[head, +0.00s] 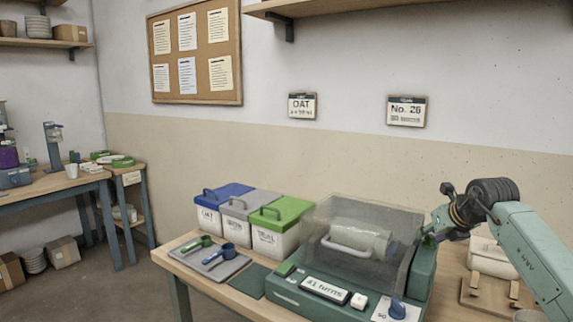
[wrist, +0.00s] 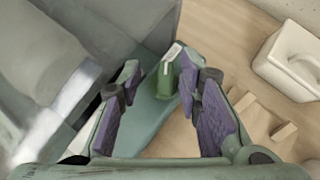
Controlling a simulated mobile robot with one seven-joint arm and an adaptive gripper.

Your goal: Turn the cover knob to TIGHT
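Whether a pad touches the knob I cannot tell. In the head view my gripper (head: 441,215) is at the machine's right end. A blue knob (head: 397,309) is on the front panel.
Three lidded buckets, blue (head: 209,213), grey (head: 237,220) and green (head: 275,236), stand left of the machine. A tray (head: 208,262) with scoops lies before them. A white container (head: 490,258) and wooden stand are close on the right. The wall is behind.

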